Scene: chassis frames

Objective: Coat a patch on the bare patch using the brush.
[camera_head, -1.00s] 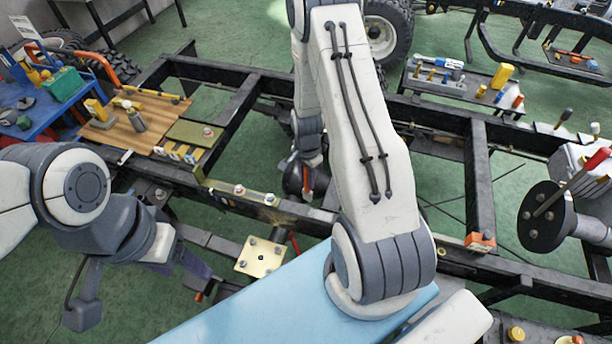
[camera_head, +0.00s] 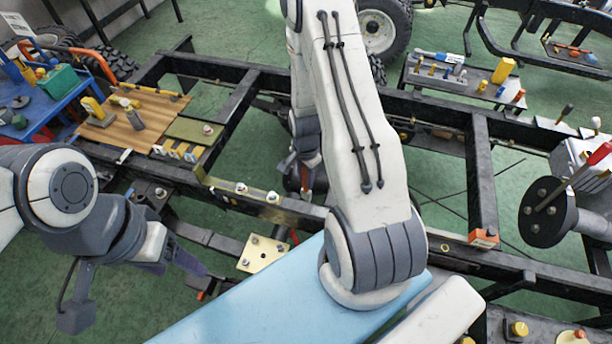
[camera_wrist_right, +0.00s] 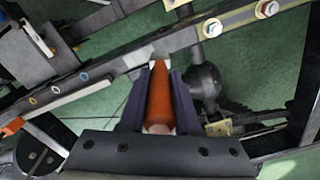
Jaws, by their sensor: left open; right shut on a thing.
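In the right wrist view, my right gripper (camera_wrist_right: 157,82) is shut on the orange handle of the brush (camera_wrist_right: 160,100). The brush's pale tip points at the dark chassis rail (camera_wrist_right: 110,78). The tip overlaps the rail's edge in the picture, but I cannot tell whether it touches. In the head view, my right forearm partly hides the rail. My left gripper (camera_head: 183,264) is open and empty at the lower left, away from the rail.
A pale plate with bolts (camera_head: 264,255) is beside the rail. A wooden board (camera_head: 122,128) with tools lies on the frame at left. A round dark hub (camera_head: 545,213) is at right. Open green floor shows between the rails.

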